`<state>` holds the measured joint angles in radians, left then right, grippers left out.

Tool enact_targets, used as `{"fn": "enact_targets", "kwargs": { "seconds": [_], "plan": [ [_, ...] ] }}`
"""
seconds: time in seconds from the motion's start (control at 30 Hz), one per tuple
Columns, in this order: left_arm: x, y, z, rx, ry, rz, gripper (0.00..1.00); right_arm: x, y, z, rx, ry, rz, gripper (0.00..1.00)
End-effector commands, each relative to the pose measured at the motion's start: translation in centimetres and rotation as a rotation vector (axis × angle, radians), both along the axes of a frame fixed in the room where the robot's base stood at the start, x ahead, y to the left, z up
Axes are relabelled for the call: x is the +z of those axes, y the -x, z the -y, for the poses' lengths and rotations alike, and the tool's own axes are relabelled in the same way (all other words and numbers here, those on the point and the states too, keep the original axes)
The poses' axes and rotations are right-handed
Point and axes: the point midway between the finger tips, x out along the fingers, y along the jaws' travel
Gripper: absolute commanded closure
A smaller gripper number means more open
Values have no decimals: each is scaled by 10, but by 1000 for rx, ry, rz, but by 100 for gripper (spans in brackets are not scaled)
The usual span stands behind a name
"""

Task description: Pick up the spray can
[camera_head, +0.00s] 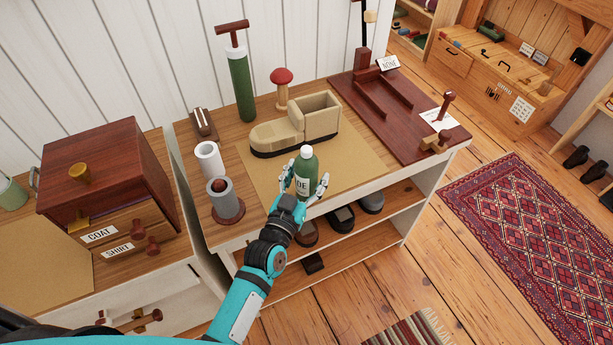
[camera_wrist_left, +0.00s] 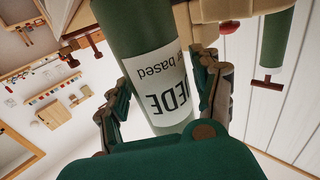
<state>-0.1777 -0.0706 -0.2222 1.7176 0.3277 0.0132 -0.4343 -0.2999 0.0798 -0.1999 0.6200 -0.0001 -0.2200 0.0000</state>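The spray can (camera_head: 307,162) is a green bottle with a rounded top and a white label ending in "DE". It stands upright at the front edge of the workbench, on a tan mat (camera_head: 262,175). My left gripper (camera_head: 306,186) is open around it, one finger on each side. In the left wrist view the can (camera_wrist_left: 150,40) fills the space between the fingers of my left gripper (camera_wrist_left: 165,85), with a narrow gap at the right finger. Contact at the left finger is unclear. My right gripper is not in view.
A beige boot form (camera_head: 298,128) stands behind the can. A grey cylinder (camera_head: 224,200) and a white roll (camera_head: 208,160) stand to its left. A dark red board (camera_head: 400,115) is at right. Shoes (camera_head: 341,217) lie on the shelf below.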

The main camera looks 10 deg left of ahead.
Motion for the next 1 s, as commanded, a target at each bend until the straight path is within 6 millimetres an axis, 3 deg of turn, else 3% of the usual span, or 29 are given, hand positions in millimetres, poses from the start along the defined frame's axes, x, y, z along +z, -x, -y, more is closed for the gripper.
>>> {"fn": "enact_targets", "kwargs": {
  "seconds": [0.03,0.47,0.77,1.0],
  "plan": [
    [0,0,0,0,0,0,44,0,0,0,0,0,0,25],
    [1,0,0,0,-1,2,97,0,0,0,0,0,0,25],
    [6,0,0,0,0,2,98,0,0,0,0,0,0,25],
    [32,0,0,1,2,6,98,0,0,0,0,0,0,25]
  ]
}}
